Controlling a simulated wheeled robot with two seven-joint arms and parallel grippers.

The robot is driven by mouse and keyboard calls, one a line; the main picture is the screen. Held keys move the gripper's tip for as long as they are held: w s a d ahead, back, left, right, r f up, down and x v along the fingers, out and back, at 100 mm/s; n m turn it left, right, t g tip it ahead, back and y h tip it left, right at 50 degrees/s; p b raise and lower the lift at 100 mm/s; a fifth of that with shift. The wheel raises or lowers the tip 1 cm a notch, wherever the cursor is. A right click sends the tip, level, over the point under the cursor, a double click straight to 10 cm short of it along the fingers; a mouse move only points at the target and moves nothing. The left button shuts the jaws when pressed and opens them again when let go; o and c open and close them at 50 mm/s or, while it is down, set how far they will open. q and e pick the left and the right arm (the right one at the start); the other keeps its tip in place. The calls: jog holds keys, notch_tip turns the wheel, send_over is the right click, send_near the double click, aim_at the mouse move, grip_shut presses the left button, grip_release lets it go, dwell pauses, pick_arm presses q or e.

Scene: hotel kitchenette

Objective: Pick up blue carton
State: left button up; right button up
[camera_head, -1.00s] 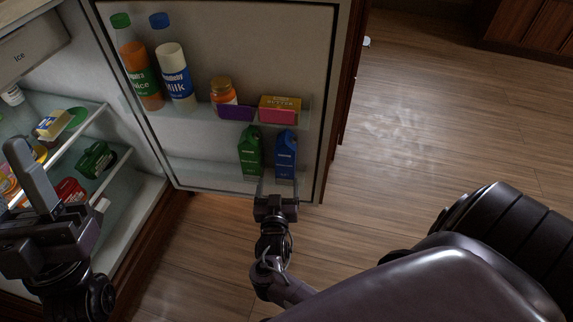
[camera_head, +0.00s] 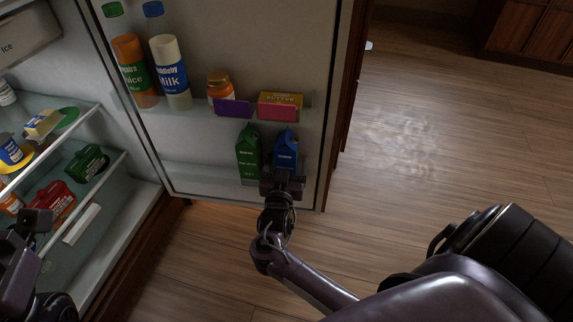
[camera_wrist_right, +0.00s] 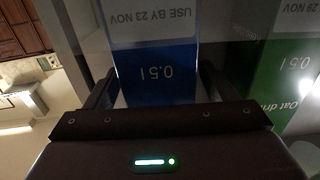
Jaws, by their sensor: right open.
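The blue carton (camera_head: 286,146) stands upright on the lower door shelf of the open fridge, beside a green carton (camera_head: 249,150). My right gripper (camera_head: 284,172) is in front of the blue carton and covers its lower part in the head view. In the right wrist view the blue carton (camera_wrist_right: 158,72) sits between the two open fingers of the right gripper (camera_wrist_right: 157,90), one on each side; I cannot tell whether they touch it. The green carton (camera_wrist_right: 284,82) is just to the right there. My left gripper (camera_head: 30,235) is at the lower left edge, partly cut off.
The upper door shelf holds a juice bottle (camera_head: 134,72), a milk bottle (camera_head: 171,72), a jar (camera_head: 219,86), a purple box (camera_head: 233,108) and a butter box (camera_head: 281,106). Fridge shelves with food are at left. The wooden floor (camera_head: 440,130) at right is clear.

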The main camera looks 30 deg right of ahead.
jog(key=c, duration=1.3)
jog(key=shift+r, duration=0.2)
